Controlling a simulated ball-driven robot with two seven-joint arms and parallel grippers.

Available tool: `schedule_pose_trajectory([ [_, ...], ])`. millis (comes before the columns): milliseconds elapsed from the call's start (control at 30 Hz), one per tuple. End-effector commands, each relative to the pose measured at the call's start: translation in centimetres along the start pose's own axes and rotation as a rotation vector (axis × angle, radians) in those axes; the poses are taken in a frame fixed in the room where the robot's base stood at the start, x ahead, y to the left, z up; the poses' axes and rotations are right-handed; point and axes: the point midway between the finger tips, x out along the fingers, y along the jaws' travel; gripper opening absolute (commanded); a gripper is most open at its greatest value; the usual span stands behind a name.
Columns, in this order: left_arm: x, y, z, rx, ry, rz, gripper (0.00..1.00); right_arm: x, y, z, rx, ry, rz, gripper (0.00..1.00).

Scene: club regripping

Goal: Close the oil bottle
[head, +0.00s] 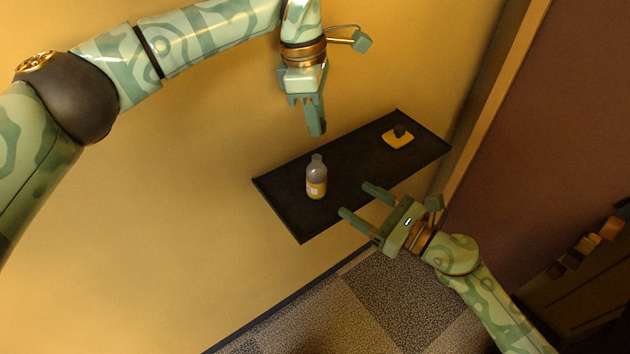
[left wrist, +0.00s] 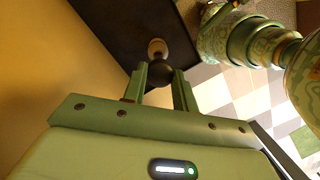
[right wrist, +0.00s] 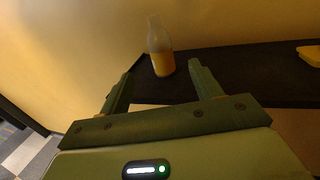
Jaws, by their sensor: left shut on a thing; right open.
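The oil bottle (head: 316,180) stands upright on the dark shelf, with a yellow lower part and no cap visible on its neck. It also shows in the left wrist view (left wrist: 157,46) and the right wrist view (right wrist: 160,53). My left gripper (head: 316,129) points down above the bottle, apart from it. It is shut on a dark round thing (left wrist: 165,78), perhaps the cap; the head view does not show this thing. My right gripper (head: 355,199) is open and empty at the shelf's front, its fingers pointing towards the bottle without reaching around it.
The dark shelf (head: 350,165) runs along the yellow wall. A yellow pad (head: 397,140) with a small dark object (head: 400,130) lies at its right end. The shelf between pad and bottle is clear. A brown panel (head: 550,110) stands to the right.

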Motion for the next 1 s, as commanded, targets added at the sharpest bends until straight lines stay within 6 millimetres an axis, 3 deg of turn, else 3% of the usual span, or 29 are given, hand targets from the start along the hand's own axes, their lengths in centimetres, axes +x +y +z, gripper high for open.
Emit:
schedule_pose_trajectory([
  [167, 0.0, 0.0, 0.0, -0.001, 0.0, 0.0, 0.07, 1.9, -0.1, 0.1, 0.001, -0.002, -0.001, 0.64],
  [600, 0.0, 0.0, 0.0, -0.001, 0.0, 0.0, 0.07, 9.8, 0.0, 0.0, 0.003, -0.002, -0.001, 0.64],
  [800, 0.0, 0.0, 0.0, -0.001, 0.0, 0.0, 0.07, 11.5, 0.0, 0.0, 0.002, -0.001, -0.001, 0.64],
  [1000, 0.0, 0.0, 0.0, -0.001, 0.0, 0.0, 0.07, 11.9, 0.0, 0.0, 0.002, 0.0, -0.001, 0.64],
])
